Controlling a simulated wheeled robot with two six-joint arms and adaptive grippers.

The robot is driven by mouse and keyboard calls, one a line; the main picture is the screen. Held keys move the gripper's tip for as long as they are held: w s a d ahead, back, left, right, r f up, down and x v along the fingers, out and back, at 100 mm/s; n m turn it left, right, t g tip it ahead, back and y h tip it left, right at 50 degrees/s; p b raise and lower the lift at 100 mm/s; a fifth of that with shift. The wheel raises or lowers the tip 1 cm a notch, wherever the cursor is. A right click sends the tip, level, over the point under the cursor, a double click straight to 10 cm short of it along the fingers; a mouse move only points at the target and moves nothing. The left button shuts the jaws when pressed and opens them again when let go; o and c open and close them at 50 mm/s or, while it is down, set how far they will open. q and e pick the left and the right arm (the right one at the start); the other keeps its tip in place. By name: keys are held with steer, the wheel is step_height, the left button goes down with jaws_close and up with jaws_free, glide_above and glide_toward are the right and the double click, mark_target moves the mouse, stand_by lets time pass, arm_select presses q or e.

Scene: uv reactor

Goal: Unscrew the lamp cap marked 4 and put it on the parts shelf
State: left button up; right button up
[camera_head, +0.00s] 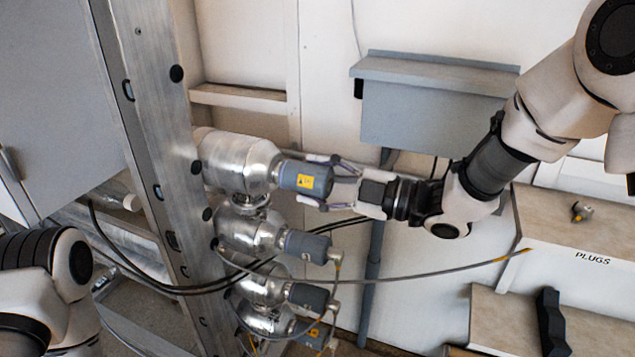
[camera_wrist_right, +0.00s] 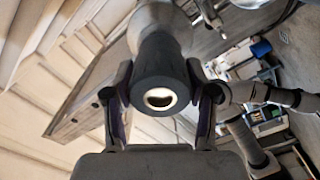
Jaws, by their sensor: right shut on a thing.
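A dark grey cylindrical cap (camera_head: 290,174) with a yellow label sits on the end of the topmost shiny metal lamp housing (camera_head: 236,163); I cannot read a number on it. My right gripper (camera_head: 315,181) has its two fingers on opposite sides of this cap and is shut on it. In the right wrist view the cap (camera_wrist_right: 160,70) lies between the fingers, its round end opening facing the camera. The cap appears in line with the housing; I cannot tell if its thread is engaged. My left arm shows at lower left, but its gripper is out of frame.
More capped housings (camera_head: 255,232) stand below, with black and grey cables around them. A shelf marked PLUGS (camera_head: 600,240) holds a small plug (camera_head: 582,211). A lower shelf (camera_head: 492,318) bears a black part (camera_head: 552,322). A grey wall box (camera_head: 430,110) hangs behind my right arm.

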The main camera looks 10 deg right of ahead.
steer(key=shift+f+n+b, duration=0.1)
steer(key=shift+n+b, duration=2.1)
steer(key=shift+b, duration=0.5)
steer(key=shift+n+b, duration=0.4)
steer(key=shift+b, duration=0.1)
steer(key=shift+n+b, duration=1)
steer(key=shift+b, duration=0.5)
steer(key=shift+n+b, duration=1.1)
steer(key=shift+b, duration=0.35)
